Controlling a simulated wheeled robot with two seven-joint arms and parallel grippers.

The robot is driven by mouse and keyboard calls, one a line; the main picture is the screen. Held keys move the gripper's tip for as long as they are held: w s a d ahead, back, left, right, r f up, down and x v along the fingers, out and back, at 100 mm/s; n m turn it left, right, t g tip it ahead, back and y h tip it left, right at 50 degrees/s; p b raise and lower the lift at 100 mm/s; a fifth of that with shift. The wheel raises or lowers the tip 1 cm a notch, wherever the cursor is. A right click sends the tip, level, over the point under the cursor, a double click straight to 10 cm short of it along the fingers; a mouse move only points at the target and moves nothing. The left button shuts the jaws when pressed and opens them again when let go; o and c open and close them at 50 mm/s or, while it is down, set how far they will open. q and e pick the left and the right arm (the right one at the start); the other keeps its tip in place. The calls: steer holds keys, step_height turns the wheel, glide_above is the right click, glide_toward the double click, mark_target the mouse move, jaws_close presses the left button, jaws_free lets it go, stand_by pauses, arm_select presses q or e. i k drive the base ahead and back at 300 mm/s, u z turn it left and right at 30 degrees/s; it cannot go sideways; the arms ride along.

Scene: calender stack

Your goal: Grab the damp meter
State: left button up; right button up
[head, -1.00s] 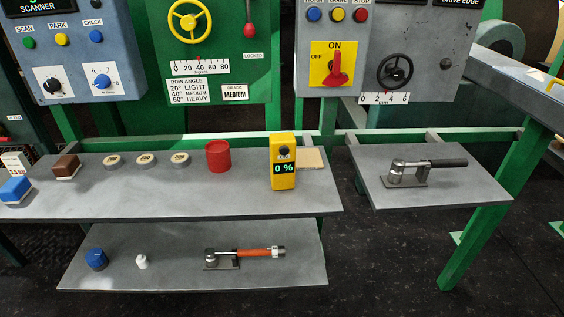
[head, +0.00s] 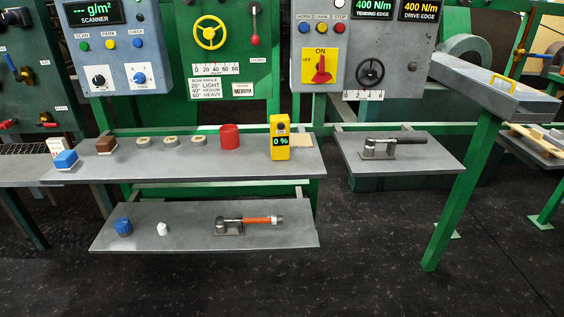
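The damp meter (head: 280,138) is a yellow upright block with a dark knob near its top and a green "0 %" display. It stands toward the right end of the grey upper shelf (head: 220,167) in the head view. A flat beige pad (head: 304,143) lies just to its right and partly behind it. Neither of my grippers shows in the head view.
The lower shelf holds an orange-handled tool (head: 248,221). A black-handled tool (head: 394,147) lies on the right shelf. A green post (head: 464,190) stands at right.

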mark_target(280, 139)
steer(key=z, duration=0.6)
steer(key=k, duration=0.2)
steer(key=u, duration=1.5)
steer(key=i, duration=0.8)
steer(key=z, duration=0.2)
